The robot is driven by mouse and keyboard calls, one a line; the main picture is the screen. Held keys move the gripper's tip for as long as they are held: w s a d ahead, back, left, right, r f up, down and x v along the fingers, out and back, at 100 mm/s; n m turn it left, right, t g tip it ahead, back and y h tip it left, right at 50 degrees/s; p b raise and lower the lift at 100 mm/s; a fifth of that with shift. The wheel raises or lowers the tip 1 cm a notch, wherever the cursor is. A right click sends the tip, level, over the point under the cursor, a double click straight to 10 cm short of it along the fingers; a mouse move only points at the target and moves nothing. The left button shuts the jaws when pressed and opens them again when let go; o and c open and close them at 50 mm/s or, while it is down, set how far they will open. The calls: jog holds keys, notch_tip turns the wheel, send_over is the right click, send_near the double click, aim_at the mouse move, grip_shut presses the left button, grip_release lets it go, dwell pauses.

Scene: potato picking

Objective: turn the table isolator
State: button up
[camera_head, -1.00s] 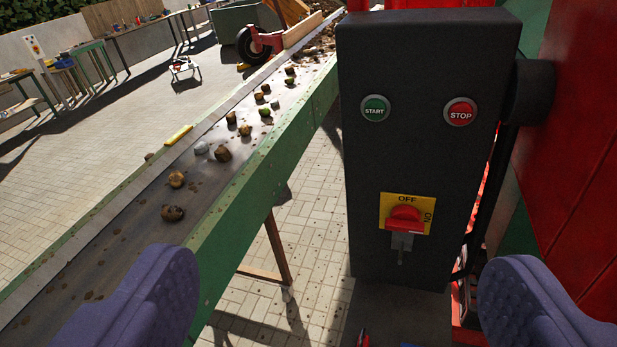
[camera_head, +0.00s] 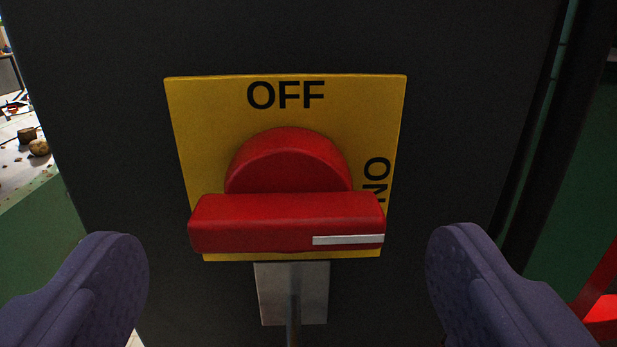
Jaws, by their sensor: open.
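The table isolator is a red rotary handle (camera_head: 270,222) on a yellow plate (camera_head: 205,120) with OFF at the top and ON at the right side. The handle bar lies horizontally, and a white mark on it is at its right end, on the ON side. A grey metal hasp (camera_head: 275,290) hangs below the plate. My gripper (camera_head: 288,265) is open and empty, with one purple padded finger on each side of the handle, lower in the picture. Neither finger appears to touch the handle.
The isolator is mounted on a dark control box (camera_head: 450,120) that fills most of the view. A dark post and red parts (camera_head: 602,310) are at the right.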

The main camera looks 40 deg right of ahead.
aim_at(288, 209)
jog(key=shift+x, duration=1.45)
jog(key=shift+c, duration=0.4)
jog(key=c, duration=1)
jog(key=shift+o, duration=0.2)
